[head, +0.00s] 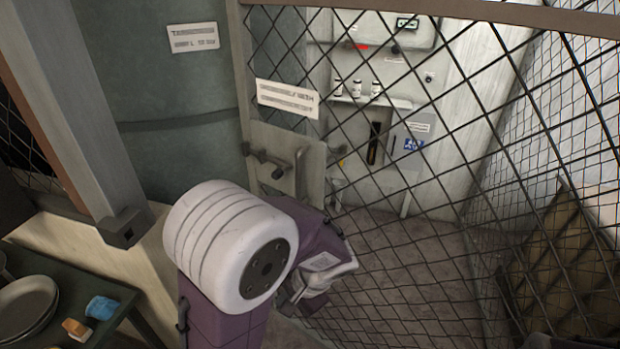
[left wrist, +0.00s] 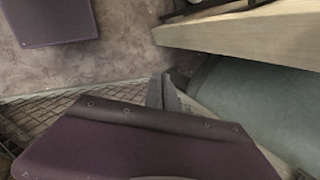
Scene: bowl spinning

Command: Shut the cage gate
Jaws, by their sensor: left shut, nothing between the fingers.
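A wide gap shows between that edge and the grey post (head: 75,110) at left, so the gate looks open. My left gripper (head: 290,296) is low in front of the gate, partly hidden by my arm. In the left wrist view its fingers (left wrist: 163,90) are together and empty, close to mesh at the left; contact cannot be told. My right gripper is not in view.
A dark table (head: 65,255) with plates (head: 25,303), a blue item (head: 102,307) and an orange item (head: 77,328) is at lower left. A green rounded wall (head: 165,130) stands behind the gap. Behind the mesh are a shelf with bottles (head: 357,90) and open floor.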

